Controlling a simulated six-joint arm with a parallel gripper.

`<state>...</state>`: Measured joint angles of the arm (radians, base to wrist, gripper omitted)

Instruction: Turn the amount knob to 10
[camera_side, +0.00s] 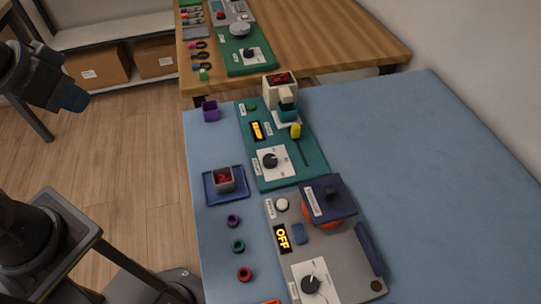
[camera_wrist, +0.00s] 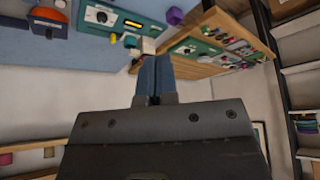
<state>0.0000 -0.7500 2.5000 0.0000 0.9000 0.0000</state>
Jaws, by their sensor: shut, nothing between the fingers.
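Three panels carry a black knob on a white dial card; their small labels are unreadable, so I cannot tell which is the amount knob. One knob (camera_side: 270,160) is on the middle teal panel (camera_side: 285,176), also seen in the wrist view (camera_wrist: 102,17). Another knob (camera_side: 311,285) is on the near grey panel (camera_side: 345,255), and a third knob (camera_side: 249,53) is on the far green panel (camera_side: 234,66). My gripper (camera_side: 75,98) is at the left, above the floor and apart from all knobs. Its blue fingers (camera_wrist: 155,80) are shut and empty in the wrist view.
An amber display (camera_side: 257,131) is on the teal panel; the grey panel's display (camera_side: 282,239) reads OFF. A blue tray (camera_side: 211,198) holds a cup with red pieces. Several coloured rings lie in front of it. The blue table's right side (camera_side: 420,180) is clear.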

